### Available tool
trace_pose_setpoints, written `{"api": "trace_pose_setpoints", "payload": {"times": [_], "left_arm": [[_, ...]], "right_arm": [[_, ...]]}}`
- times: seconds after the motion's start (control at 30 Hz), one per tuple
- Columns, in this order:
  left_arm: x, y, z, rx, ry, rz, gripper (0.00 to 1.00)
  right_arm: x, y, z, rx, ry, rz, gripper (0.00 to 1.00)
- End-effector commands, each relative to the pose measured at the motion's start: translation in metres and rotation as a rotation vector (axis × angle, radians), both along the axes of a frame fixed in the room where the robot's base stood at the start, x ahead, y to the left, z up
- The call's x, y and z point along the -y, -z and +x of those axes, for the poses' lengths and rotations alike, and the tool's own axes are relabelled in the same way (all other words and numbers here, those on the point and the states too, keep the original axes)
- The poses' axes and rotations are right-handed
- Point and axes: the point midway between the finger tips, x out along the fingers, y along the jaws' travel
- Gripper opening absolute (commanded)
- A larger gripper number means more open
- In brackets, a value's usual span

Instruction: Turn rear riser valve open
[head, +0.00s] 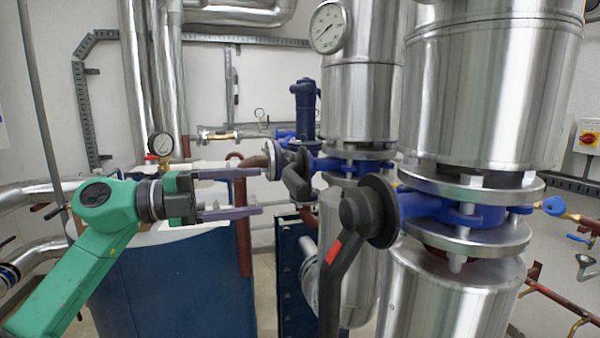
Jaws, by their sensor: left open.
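The rear riser valve has a blue body (331,163) between flanges on the farther metal-clad riser. Its dark lever (297,182) sits on the left side of the body and points down, partly lost against dark parts behind it. My left gripper (261,192) comes in from the left with its two purple-grey fingers pointing right, one above the other. It is open and empty, and in the picture its tips end just left of the lever. I cannot tell the gap in depth. My right gripper is out of view.
The front riser valve (440,207) is nearer, right of the rear one; its long black lever (338,268) with a red mark hangs down. A blue tank (170,285) stands below my left arm. A gauge (328,27) sits on the rear riser. Pipes line the wall.

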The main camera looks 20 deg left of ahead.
Motion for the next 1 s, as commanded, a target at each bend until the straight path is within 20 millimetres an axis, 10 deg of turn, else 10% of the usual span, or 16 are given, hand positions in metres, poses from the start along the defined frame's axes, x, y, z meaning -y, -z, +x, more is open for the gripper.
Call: {"api": "trace_pose_setpoints", "payload": {"times": [0.3, 0.67, 0.87, 1.0], "left_arm": [[0.065, -0.007, 0.041, 0.001, 0.002, -0.004, 0.70], [0.076, -0.001, 0.048, 0.002, 0.000, -0.003, 0.70], [0.075, -0.001, 0.048, 0.002, 0.000, -0.003, 0.00], [0.075, -0.001, 0.048, 0.001, 0.000, -0.002, 0.00]], "right_arm": [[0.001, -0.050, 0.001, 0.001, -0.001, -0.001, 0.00], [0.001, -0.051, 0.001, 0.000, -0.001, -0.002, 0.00], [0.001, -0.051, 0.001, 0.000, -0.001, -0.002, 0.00], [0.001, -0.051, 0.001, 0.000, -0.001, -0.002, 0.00]]}}
